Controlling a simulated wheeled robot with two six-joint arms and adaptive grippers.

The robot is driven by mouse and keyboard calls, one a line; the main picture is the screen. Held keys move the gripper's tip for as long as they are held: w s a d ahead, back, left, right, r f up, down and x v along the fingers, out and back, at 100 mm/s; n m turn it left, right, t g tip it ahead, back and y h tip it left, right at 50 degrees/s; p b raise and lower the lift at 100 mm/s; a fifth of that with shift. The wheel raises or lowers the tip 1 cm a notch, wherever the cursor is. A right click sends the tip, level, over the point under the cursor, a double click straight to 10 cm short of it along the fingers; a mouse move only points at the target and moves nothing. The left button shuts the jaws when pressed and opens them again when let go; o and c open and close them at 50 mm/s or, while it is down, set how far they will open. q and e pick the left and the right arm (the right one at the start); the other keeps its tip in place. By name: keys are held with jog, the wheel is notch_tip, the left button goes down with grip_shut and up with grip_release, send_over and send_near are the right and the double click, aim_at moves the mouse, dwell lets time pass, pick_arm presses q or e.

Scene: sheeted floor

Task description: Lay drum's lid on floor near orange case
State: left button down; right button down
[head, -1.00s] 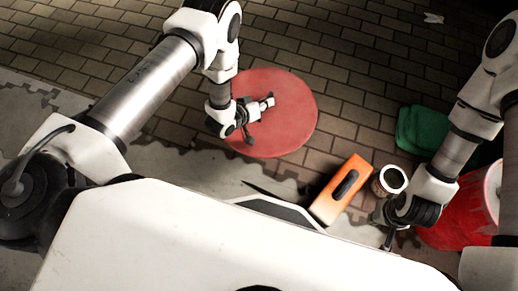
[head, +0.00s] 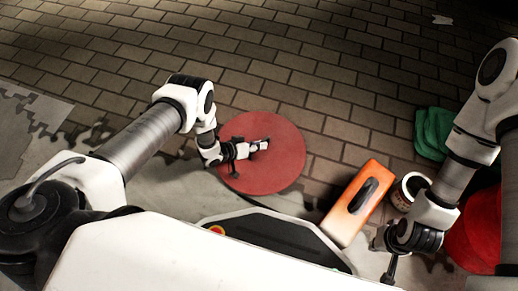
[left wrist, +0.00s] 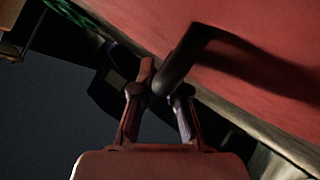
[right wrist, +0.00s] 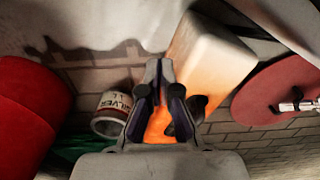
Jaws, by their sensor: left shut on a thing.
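The drum's lid (head: 275,180) is a flat red disc left of the orange case in the head view. My left gripper (head: 258,145) is shut on the lid's dark handle; the left wrist view shows this handle (left wrist: 183,62) between the fingers. The lid also shows in the right wrist view (right wrist: 262,88). I cannot tell its exact height above the floor. The orange case (head: 348,215), with a pale end and dark handle, lies on the floor. The red drum (head: 472,235) is at far right, partly behind my right arm. My right gripper (right wrist: 160,68) looks shut and empty, above the case.
A small can with a white rim (head: 411,186) stands between the case and my right arm. A green folded thing (head: 433,132) lies behind it. Brick paving (head: 250,60) is clear beyond the lid. A pale sheet with ragged edges (head: 40,125) covers the floor at left.

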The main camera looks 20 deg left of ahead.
pick_arm(q)
jog(key=shift+f, duration=0.55)
jog(key=shift+r, duration=0.15)
pick_arm(e)
jog(key=shift+f, duration=0.4)
pick_arm(q)
jog(key=c, duration=1.2)
grip_release()
